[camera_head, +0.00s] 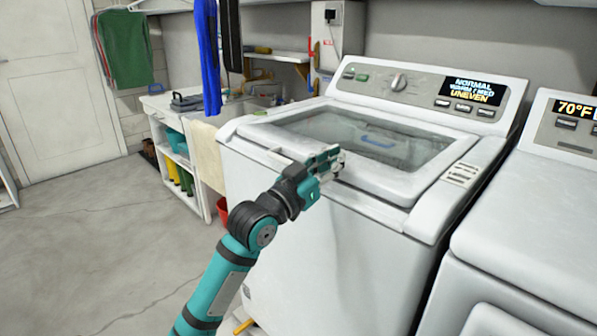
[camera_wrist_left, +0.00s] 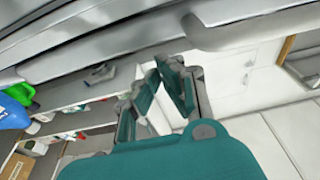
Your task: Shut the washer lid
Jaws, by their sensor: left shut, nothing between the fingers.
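The white washer (camera_head: 320,235) stands at the centre in the head view. Its lid (camera_head: 405,180), with a large glass window (camera_head: 370,135), lies flat or nearly flat on top. I cannot tell whether its front edge is fully seated. My left gripper (camera_head: 335,160) is shut and empty at the lid's front edge. It overlaps that edge in the picture, and contact is unclear. The left wrist view shows its teal fingers (camera_wrist_left: 165,95) close up, with pale grey surfaces above them. My right gripper is not in view.
The washer's control panel (camera_head: 425,93) rises behind the lid. A second white machine (camera_head: 535,235) stands close on the right. A shelf unit (camera_head: 180,155) and hanging blue cloth (camera_head: 208,55) are at left. The floor (camera_head: 80,250) at left is clear.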

